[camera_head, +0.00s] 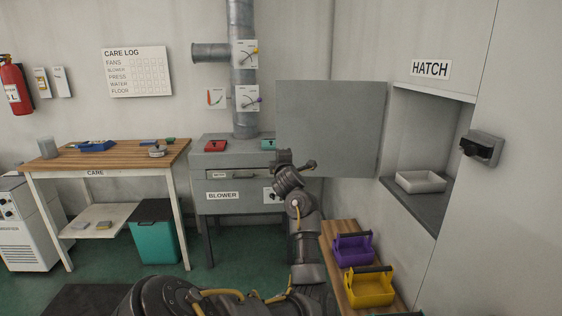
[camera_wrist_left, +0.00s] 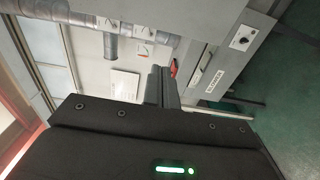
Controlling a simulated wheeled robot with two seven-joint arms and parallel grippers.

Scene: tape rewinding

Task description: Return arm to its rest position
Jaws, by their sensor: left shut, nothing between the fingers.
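My left arm (camera_head: 305,245) comes up from the bottom of the head view, bends at the elbow and rises in front of the blower's right side. My left gripper (camera_head: 311,165) is at its top end, in front of the open grey door panel. In the left wrist view the fingers of my left gripper (camera_wrist_left: 161,87) are together with nothing between them. The picture there is tilted, and the blower (camera_wrist_left: 215,90) lies beyond the fingers. My right gripper is in neither view.
The blower cabinet (camera_head: 232,188) stands behind my arm, with the grey door panel (camera_head: 335,115) beside it. A bench (camera_head: 335,250) with purple (camera_head: 352,250) and yellow (camera_head: 369,289) caddies is close on the right.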

